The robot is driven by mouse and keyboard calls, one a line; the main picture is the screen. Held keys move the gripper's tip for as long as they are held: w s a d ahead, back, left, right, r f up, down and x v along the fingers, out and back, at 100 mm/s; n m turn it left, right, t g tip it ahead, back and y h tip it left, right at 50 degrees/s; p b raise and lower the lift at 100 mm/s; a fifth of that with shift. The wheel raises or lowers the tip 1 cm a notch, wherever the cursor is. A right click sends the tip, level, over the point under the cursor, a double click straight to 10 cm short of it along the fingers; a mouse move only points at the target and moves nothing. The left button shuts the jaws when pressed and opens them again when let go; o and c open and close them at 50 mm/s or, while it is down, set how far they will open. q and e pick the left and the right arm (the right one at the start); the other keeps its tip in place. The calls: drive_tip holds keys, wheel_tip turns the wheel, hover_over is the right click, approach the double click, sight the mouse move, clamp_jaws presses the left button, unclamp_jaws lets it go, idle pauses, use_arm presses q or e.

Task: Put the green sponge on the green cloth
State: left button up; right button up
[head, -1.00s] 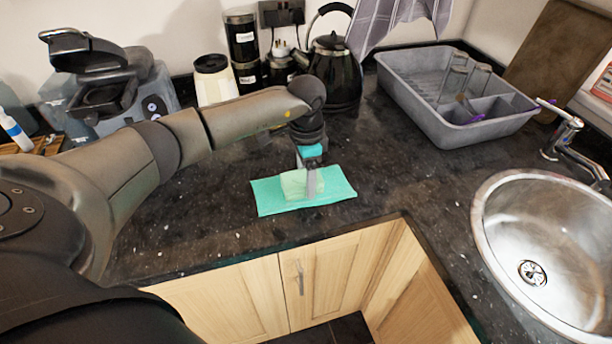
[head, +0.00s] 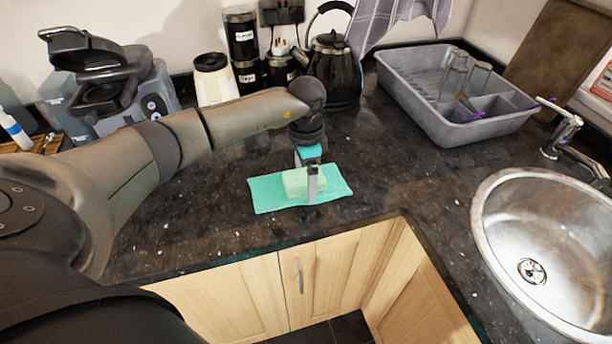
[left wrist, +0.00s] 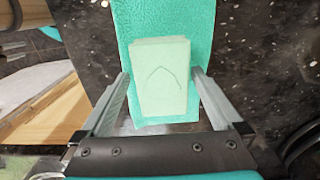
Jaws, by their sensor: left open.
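The pale green sponge (head: 298,183) lies on the green cloth (head: 268,193), which is spread on the dark counter near its front edge. My left gripper (head: 311,184) is at the sponge, pointing down. In the left wrist view the sponge (left wrist: 163,78) sits between the two open fingers of the left gripper (left wrist: 163,105), with a small gap at each side. The cloth (left wrist: 200,20) shows under and beyond it. My right gripper is not in view.
A black kettle (head: 333,72) and dark canisters (head: 241,38) stand behind. A grey dish rack (head: 425,95) with glasses is at the back right. The round steel sink (head: 560,240) is at the right. Bare counter (head: 400,175) lies between cloth and sink.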

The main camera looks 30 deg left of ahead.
sight(306, 176)
use_arm(q)
wheel_tip(306, 176, up, 13)
drive_tip(key=shift+w+p, duration=0.15)
drive_tip(key=shift+p, duration=0.25)
